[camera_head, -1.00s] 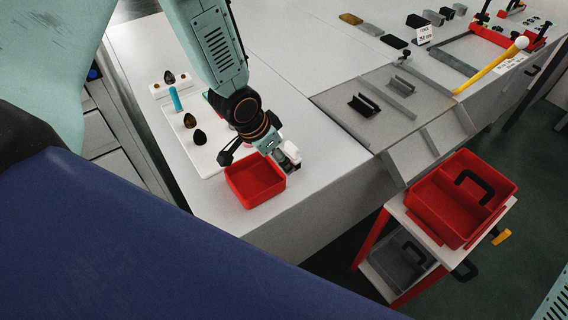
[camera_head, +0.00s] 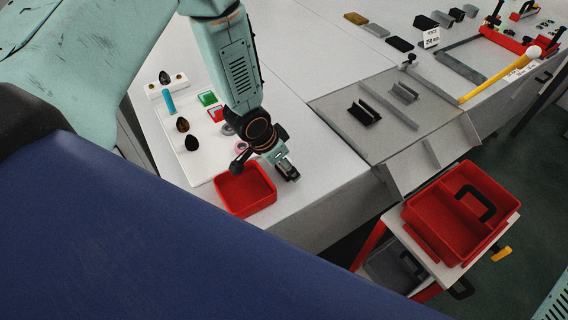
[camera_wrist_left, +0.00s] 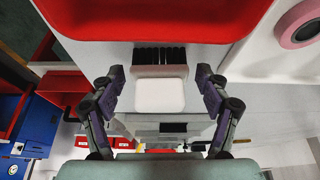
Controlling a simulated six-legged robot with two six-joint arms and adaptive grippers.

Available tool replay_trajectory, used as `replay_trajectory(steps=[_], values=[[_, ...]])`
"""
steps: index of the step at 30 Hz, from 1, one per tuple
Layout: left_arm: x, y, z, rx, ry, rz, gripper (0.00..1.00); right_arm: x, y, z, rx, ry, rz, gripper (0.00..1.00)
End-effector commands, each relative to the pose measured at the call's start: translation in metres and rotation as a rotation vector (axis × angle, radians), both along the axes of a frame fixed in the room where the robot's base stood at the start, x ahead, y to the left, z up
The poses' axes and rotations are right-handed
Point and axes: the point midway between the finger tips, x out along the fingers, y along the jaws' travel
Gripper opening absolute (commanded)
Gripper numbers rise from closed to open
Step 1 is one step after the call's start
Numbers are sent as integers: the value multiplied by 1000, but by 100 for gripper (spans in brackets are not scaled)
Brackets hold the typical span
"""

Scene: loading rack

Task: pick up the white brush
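The white brush (camera_wrist_left: 159,96), a white block with a brown strip and black bristles, shows in the left wrist view between the two fingers of my left gripper (camera_wrist_left: 160,92). The fingers are spread wide, with a gap on each side of the brush. In the head view my left gripper (camera_head: 287,172) is low over the table, just right of the small red bin (camera_head: 250,208), and it hides the brush there. The red bin also shows at the top of the left wrist view (camera_wrist_left: 155,22). My right gripper is not in view.
A sloped grey chute (camera_head: 405,165) stands to the right. Below it is a cart with a red divided tray (camera_head: 425,210). The table front edge is close to the bin.

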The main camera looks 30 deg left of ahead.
Motion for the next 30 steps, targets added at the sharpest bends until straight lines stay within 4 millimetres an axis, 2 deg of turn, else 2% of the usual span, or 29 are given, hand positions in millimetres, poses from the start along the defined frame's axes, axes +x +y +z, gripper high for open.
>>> replay_trajectory(steps=[2, 16, 25, 30], values=[[0, 0, 0, 0, 0, 0, 65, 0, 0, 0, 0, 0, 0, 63], [3, 0, 0, 0, 1, 0, 25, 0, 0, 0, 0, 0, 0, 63], [4, 0, 4, 0, 0, 0, 24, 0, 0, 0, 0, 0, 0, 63], [5, 0, 28, -1, -4, 0, 24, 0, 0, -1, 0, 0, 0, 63]])
